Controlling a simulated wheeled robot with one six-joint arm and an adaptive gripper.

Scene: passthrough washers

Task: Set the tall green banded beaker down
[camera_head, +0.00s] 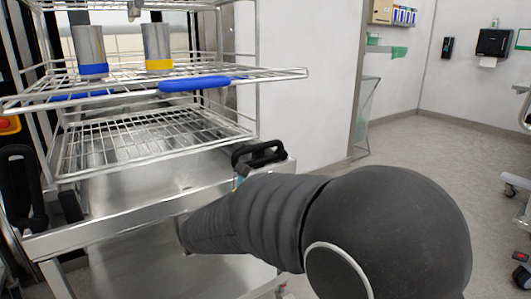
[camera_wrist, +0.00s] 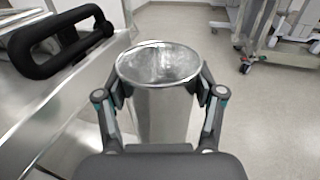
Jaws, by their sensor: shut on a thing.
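A metal beaker (camera_wrist: 160,118) with an open round mouth stands upright between the fingers of my gripper (camera_wrist: 160,92) in the wrist view. The fingers press on its sides from left and right. Its lower part is hidden by my gripper, so no colored band shows and I cannot confirm green. In the head view my dark arm hides the gripper and the held beaker. In the wrist view the beaker is beside the trolley's black handle, with grey floor behind it.
A wire rack (camera_head: 150,135) stands at left on a steel trolley (camera_head: 120,215). Its upper shelf holds a blue-banded beaker (camera_head: 90,48) and a yellow-banded beaker (camera_head: 157,45). A blue handle (camera_head: 195,84) fronts that shelf. A black trolley handle (camera_wrist: 65,45) is close to the held beaker. Open floor (camera_head: 430,125) lies right.

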